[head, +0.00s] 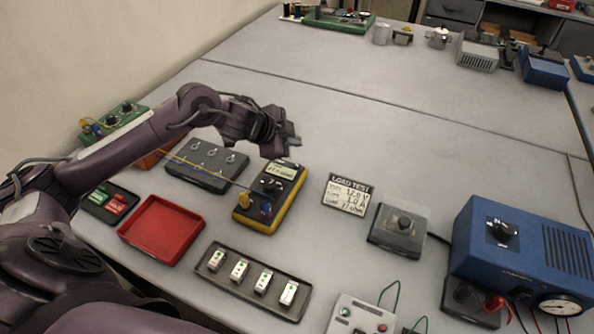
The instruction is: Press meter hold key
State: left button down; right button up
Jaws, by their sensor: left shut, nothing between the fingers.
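A yellow and black multimeter (246,215) lies on the grey table in the middle of the head view. It has a lit display (284,171) at its far end, a dark dial and coloured plugs at its near end. Keys on its face are too small to tell apart. My left gripper (292,140) is just beyond the meter's far end and looks raised above the table. Its fingers are shut with nothing between them. A lead runs from the left to the meter's near end. My right gripper is not in view.
A dark box with several switches (207,168) stands left of the meter. A red tray (161,229) and a tray of white parts (253,283) lie nearer. A load test card (347,194), knob box (397,232) and blue unit (522,247) stand right.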

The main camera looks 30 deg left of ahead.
pick_arm(q)
jog(key=b, duration=0.3)
send_over(293, 169)
notch_tip(293, 169, down, 4)
jog(key=shift+w+f, duration=0.15)
jog(key=shift+f, duration=0.5)
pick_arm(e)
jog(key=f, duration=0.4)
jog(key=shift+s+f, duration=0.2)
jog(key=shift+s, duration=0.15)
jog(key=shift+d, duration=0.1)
pick_arm(q)
jog(key=shift+f, duration=0.1)
dwell(0.3)
jog(key=shift+f, duration=0.3)
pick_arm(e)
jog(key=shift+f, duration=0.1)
